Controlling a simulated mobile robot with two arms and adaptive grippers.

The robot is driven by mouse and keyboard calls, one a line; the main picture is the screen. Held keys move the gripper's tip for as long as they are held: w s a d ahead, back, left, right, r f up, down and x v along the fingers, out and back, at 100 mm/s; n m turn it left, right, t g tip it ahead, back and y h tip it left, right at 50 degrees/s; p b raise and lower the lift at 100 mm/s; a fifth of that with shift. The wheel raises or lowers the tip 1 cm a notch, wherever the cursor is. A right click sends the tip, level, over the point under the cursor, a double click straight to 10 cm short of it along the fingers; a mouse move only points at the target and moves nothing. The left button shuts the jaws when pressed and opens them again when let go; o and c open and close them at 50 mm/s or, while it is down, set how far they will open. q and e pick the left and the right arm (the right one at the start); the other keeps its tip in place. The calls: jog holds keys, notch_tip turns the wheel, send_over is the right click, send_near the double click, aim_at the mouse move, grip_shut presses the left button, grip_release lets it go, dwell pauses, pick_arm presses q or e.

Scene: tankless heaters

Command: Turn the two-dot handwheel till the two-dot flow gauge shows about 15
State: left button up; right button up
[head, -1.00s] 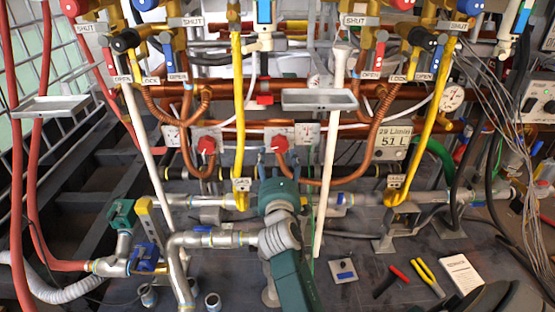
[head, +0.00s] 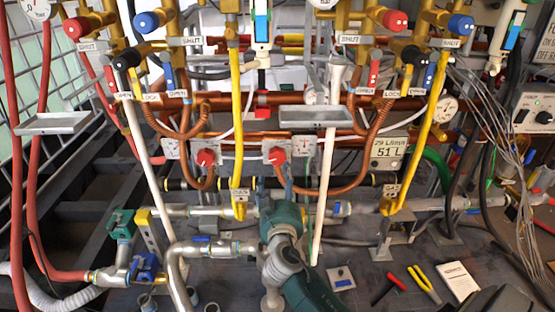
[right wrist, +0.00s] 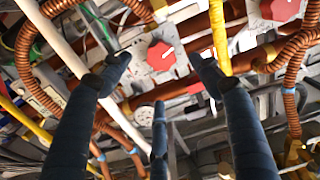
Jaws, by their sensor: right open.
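Two red handwheels stand on a copper pipe in the head view, a left one (head: 206,157) and a right one (head: 274,156). Each has a pale plate; a dial (head: 303,145) sits beside the right wheel. Dot marks and dial readings are too small to tell. My right gripper (head: 275,172) is open just in front of the right wheel. In the right wrist view its dark fingers (right wrist: 159,68) spread on either side of that wheel (right wrist: 161,55); contact cannot be told. The left wheel (right wrist: 278,8) is at that view's top edge. My left gripper is not in view.
A yellow pipe (head: 238,110) runs between the wheels and a white pipe (head: 326,195) right of the right wheel. A grey tray (head: 316,116) hangs above. Pliers (head: 424,283) lie on the floor.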

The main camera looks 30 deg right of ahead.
aim_at(277, 161)
jog(key=x, duration=1)
jog(key=shift+w+d, duration=0.2)
jog(key=c, duration=1.1)
jog(key=shift+f+b, duration=0.1)
jog(key=shift+b, duration=0.35)
jog(key=shift+c, duration=0.2)
jog(key=shift+n, duration=0.3)
